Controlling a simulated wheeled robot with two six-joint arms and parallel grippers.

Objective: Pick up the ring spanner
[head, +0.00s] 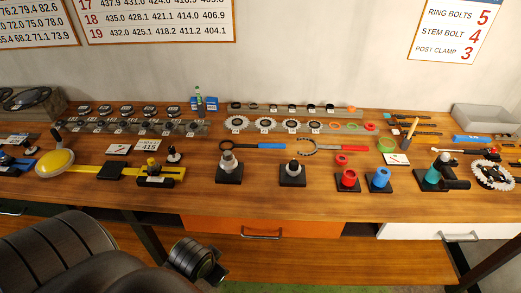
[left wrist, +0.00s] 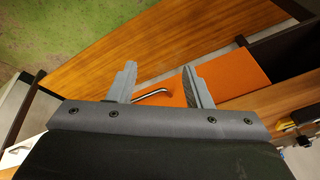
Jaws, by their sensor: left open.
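I cannot tell for sure which tool is the ring spanner. Several small dark tools (head: 424,125) lie at the back right of the bench in the head view, too small to make out. A long tool with a blue handle and a dark ring-like end (head: 262,146) and one with a red handle and a curved chain-like end (head: 330,149) lie mid-bench. My left gripper (left wrist: 160,68) is open and empty in the left wrist view, its fingers wide apart in front of the bench's orange drawer. Its fingers are not visible in the head view. My right gripper is not in view.
The wooden bench (head: 280,207) has a clear front strip. Black stands, a red cup (head: 347,179) and a blue cup (head: 381,178) stand mid-bench. A yellow tool (head: 100,171) lies left. A toothed ring (head: 491,176) and grey tray (head: 484,117) are right. The orange drawer (head: 310,232) has a handle.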

